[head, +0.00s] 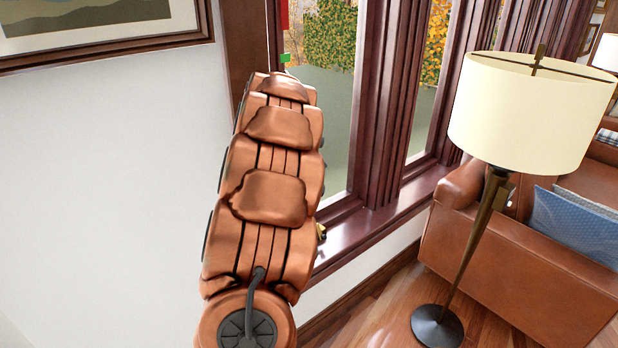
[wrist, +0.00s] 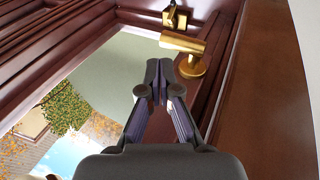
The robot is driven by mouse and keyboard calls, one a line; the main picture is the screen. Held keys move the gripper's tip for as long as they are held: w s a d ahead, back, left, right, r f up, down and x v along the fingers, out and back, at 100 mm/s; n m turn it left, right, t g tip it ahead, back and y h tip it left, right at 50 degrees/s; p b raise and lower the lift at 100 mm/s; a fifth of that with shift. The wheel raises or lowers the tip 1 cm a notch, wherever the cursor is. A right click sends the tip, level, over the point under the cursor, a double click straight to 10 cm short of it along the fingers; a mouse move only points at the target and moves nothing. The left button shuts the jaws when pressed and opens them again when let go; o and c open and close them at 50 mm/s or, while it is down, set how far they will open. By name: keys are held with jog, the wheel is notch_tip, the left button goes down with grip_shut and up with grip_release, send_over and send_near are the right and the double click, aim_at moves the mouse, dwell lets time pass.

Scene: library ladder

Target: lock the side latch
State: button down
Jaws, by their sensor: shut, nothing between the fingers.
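The brass side latch (wrist: 184,43) is in the wrist view, on the dark red-brown window frame. Its lever points left from a round base. A second brass piece (wrist: 176,17) sits just beyond it, apart from the lever. My gripper (wrist: 158,72) is shut and empty, its tips just below and left of the latch in the picture. I cannot tell whether they touch it. In the head view my arm hides the gripper and most of the latch area; a small brass bit (head: 321,232) shows at the arm's right edge.
The window frame (head: 383,110) and its sill (head: 385,215) run behind my arm. A white wall (head: 110,190) with a framed picture (head: 100,35) is at left. A floor lamp (head: 530,110) and brown leather sofa (head: 500,260) stand at right.

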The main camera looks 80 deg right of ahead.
jog(key=v, duration=0.5)
jog(key=shift+a+r, duration=0.2)
jog(key=shift+r, duration=0.15)
jog(key=shift+w, duration=0.1)
jog(key=w+a+n+t+y, duration=0.1)
jog(key=w+a+n+t, duration=0.1)
jog(key=w+a, duration=1)
jog(key=w+a+f+n+y, duration=0.1)
jog(key=w+a, duration=0.2)
jog(key=a, duration=0.6)
jog(key=w+a+f+n+y, duration=0.15)
jog(key=w+a, duration=0.25)
jog(key=a, duration=0.6)
jog(key=s+a+f+n+y, duration=0.1)
jog(key=s+a+f+n, duration=0.15)
jog(key=a, duration=1.35)
jog(key=s+a+f+g+y, duration=0.1)
jog(key=s+a+f, duration=0.3)
jog(key=s+a, duration=0.8)
jog(key=shift+a+g, duration=0.45)
jog(key=shift+g, duration=0.15)
